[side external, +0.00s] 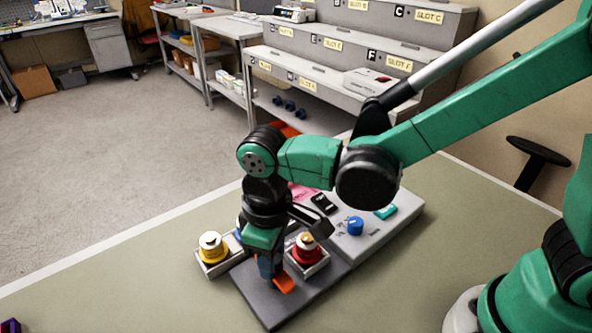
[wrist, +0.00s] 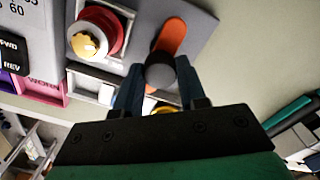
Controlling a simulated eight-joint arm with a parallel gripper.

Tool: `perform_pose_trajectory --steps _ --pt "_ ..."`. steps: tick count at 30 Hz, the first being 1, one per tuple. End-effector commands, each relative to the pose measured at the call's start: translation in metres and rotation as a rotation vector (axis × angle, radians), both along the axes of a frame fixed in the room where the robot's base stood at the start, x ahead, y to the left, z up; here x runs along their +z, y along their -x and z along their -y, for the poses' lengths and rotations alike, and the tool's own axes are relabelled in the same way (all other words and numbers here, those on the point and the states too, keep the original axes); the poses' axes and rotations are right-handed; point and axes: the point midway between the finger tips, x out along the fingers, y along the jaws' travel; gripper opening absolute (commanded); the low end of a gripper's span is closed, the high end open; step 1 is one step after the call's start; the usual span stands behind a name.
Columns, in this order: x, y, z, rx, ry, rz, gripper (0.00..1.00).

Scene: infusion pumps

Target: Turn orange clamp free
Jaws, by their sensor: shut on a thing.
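The orange clamp (side external: 285,283) is on the dark grey plate at the front end of the pump unit. In the wrist view, its flat orange lever (wrist: 171,36) points up and slightly right from a dark round hub (wrist: 160,70). My gripper (side external: 269,276) reaches straight down beside the orange lever. In the wrist view, the two dark blue fingers of my gripper (wrist: 160,82) stand on either side of the hub, shut on it. The fingers and hub hide the clamp's lower part.
A red knob with a yellow cap (side external: 306,250) sits close beside my gripper. A yellow knob (side external: 211,247) stands to the left in a square frame.

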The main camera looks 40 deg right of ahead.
Motion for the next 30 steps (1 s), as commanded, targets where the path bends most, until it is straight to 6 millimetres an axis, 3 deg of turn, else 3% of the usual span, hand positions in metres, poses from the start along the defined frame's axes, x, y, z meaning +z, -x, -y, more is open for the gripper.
perform_pose_trajectory --steps 17,18,20,30 --pt "0.0002 0.0004 0.0005 -0.029 0.003 -0.002 0.00" --pt "0.0001 0.0004 0.0005 -0.029 0.003 -0.002 0.47" --pt "0.0001 0.0003 0.0004 -0.028 0.001 -0.002 0.64" --pt "0.0014 0.0001 0.0002 -0.027 0.001 -0.001 0.68"
